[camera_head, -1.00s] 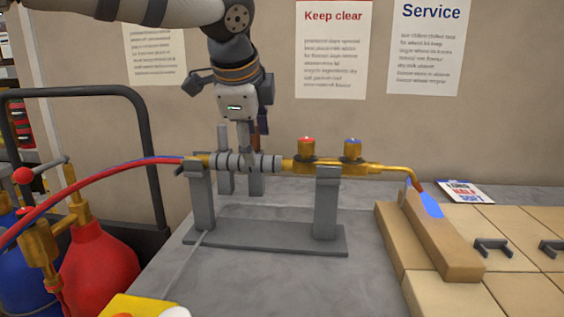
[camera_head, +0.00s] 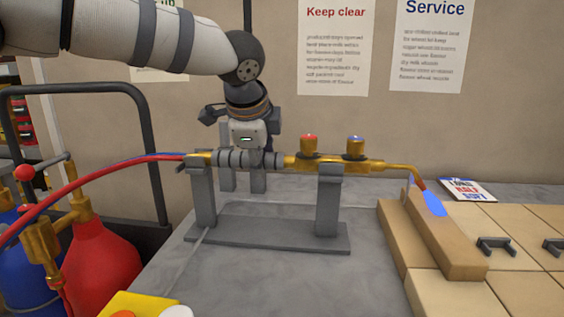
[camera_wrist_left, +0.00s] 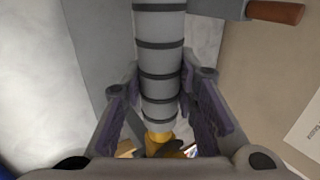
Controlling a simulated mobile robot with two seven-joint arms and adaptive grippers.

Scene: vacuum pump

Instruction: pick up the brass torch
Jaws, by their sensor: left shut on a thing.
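The brass torch (camera_head: 378,165) lies level across the two posts of a grey stand (camera_head: 270,232). It has a grey ribbed handle, a red and a blue knob on top, and a bent tip at the right with a blue flame (camera_head: 435,204). My left gripper (camera_head: 248,160) comes down from above onto the handle and is shut on it. In the left wrist view, the handle (camera_wrist_left: 158,55) runs between the two fingers. The fingertips are partly hidden behind the handle in the head view. My right gripper is not in view.
Red and blue hoses (camera_head: 95,178) run from the torch's left end toward a red cylinder (camera_head: 98,262) and a blue cylinder (camera_head: 25,265). Tan bricks (camera_head: 440,235) lie at the right under the flame. A small printed card (camera_head: 468,190) lies behind them.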

